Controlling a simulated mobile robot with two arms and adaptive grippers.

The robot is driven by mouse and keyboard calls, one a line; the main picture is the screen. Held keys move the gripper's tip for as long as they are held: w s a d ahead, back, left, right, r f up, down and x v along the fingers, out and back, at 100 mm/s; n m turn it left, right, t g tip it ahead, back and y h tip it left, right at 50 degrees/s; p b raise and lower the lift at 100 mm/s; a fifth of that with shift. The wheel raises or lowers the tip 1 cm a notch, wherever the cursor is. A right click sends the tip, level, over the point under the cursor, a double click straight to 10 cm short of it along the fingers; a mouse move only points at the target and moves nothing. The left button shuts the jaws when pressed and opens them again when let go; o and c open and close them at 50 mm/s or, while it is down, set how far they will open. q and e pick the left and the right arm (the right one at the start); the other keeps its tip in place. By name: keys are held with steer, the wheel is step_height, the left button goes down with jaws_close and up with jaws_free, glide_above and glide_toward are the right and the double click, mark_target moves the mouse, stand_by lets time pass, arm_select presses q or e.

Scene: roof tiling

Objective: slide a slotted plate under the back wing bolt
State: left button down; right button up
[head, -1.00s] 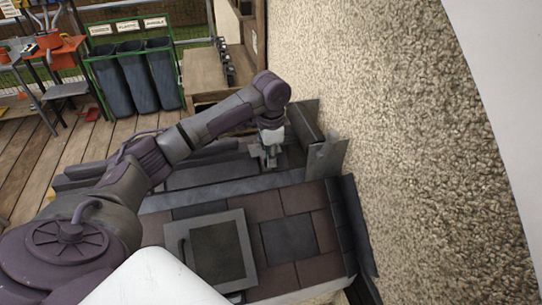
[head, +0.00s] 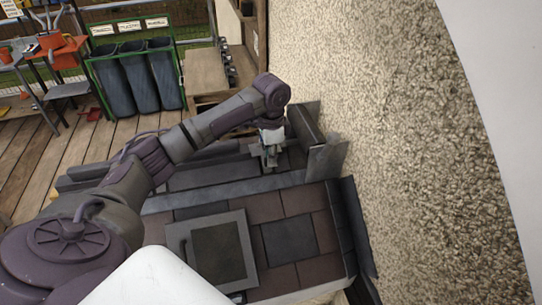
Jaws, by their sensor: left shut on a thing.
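My left gripper (head: 269,157) points down into the dark grey metal channel (head: 215,178) behind the tiled roof, near its right end by the wall. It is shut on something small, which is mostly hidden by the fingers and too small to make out. I cannot pick out the slotted plate or the back wing bolt for certain at this distance. A bent grey metal sheet (head: 326,156) stands upright just right of the gripper. My right gripper is not in the picture.
The tiled roof (head: 290,240) with a framed roof window (head: 217,252) lies in front of the channel. A rough plaster wall (head: 390,130) bounds the right side. Dark bins (head: 132,80) and a wooden bench (head: 205,75) stand behind on the wooden deck (head: 35,160).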

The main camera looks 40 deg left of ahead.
arm_select(q)
steer(key=shift+w+a, duration=0.2)
steer(key=shift+w, duration=0.05)
steer(key=shift+w+a+f+p, duration=0.1)
steer(key=shift+w+a+p, duration=0.1)
steer(key=shift+p, duration=0.1)
steer(key=shift+w+a, duration=0.1)
steer(key=shift+a, duration=0.1)
stand_by(0.4)
steer(key=shift+w+a+f+p, duration=0.1)
steer(key=shift+a+f+p, duration=0.1)
steer(key=shift+p, duration=0.1)
steer(key=shift+w, duration=0.1)
stand_by(0.5)
steer(key=c, duration=1.1)
jaws_free()
steer(key=shift+r, duration=0.15)
